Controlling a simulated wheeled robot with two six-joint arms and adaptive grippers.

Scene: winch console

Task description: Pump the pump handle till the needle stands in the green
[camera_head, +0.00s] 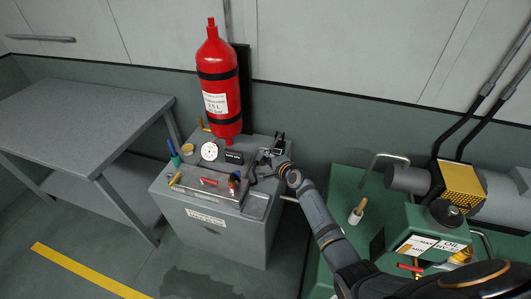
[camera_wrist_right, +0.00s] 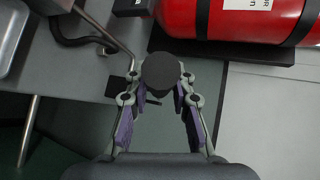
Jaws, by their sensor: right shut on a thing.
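My right gripper (camera_head: 264,168) is at the right side of the grey console (camera_head: 215,232), its arm coming in from the lower right. In the right wrist view its fingers (camera_wrist_right: 160,86) are closed around a dark round knob (camera_wrist_right: 160,70), which looks like the end of the pump handle. In the head view the handle is mostly hidden at the gripper. A white round gauge (camera_head: 209,151) stands on the console's top; its needle and any green band are too small to read. My left gripper is out of view.
A red cylinder (camera_head: 218,88) stands upright behind the console. A grey table (camera_head: 75,115) is at the left. A green machine (camera_head: 345,185) with a black and yellow motor (camera_head: 461,186) is at the right. Small coloured levers (camera_head: 208,181) sit on the console front.

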